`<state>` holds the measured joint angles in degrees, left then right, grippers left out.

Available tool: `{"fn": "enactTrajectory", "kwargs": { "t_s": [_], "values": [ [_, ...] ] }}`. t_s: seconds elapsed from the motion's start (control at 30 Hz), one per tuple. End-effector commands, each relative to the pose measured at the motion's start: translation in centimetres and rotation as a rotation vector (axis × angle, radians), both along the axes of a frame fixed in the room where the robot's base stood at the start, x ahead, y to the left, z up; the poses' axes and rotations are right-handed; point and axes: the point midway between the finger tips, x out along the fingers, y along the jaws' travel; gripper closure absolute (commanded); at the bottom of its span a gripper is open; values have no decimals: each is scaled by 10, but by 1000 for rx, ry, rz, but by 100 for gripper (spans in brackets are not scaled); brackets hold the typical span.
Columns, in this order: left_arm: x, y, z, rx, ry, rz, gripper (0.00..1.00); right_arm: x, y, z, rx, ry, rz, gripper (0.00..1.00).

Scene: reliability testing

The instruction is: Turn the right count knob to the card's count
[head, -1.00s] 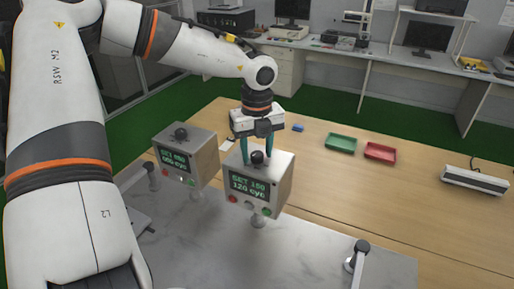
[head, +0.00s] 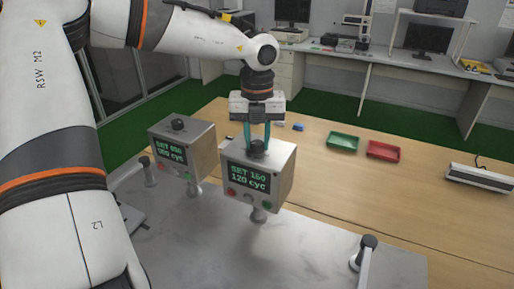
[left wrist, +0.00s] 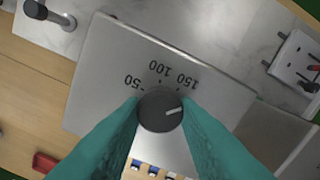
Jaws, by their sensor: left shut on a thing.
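The right count box (head: 257,181) is a grey metal box on a short post, with a green-lettered screen (head: 249,178) that appears to read SET 150 and 120 cyc. Its dark round knob (head: 256,147) is on top. My left gripper (head: 257,146) points down with its teal fingers shut on this knob. In the left wrist view the fingers press both sides of the knob (left wrist: 161,109). Its white pointer line is toward the right of the picture; the scale marks 50, 100 and 150 show upside down. A count on a card cannot be made out. My right gripper is out of view.
A similar left box (head: 183,151) with its own knob (head: 178,124) stands close by on the left. A green tray (head: 343,142) and a red tray (head: 383,151) lie on the wooden table behind. A lever post (head: 365,252) stands at the front right.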

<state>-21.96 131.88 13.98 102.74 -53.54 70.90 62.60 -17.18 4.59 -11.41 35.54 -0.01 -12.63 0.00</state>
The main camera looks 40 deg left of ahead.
Motion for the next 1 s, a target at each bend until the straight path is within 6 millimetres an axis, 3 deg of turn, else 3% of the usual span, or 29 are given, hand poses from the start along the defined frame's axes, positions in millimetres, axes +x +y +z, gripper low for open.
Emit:
{"fn": "enactTrajectory", "kwargs": {
  "t_s": [0.1,0.5,1.0],
  "values": [
    [1,0,-3,1,-7,-105,94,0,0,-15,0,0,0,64],
    [1,-1,0,2,-5,-399,94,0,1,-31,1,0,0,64],
    [2,-1,2,3,-6,-520,94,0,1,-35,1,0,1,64]
  ]
}}
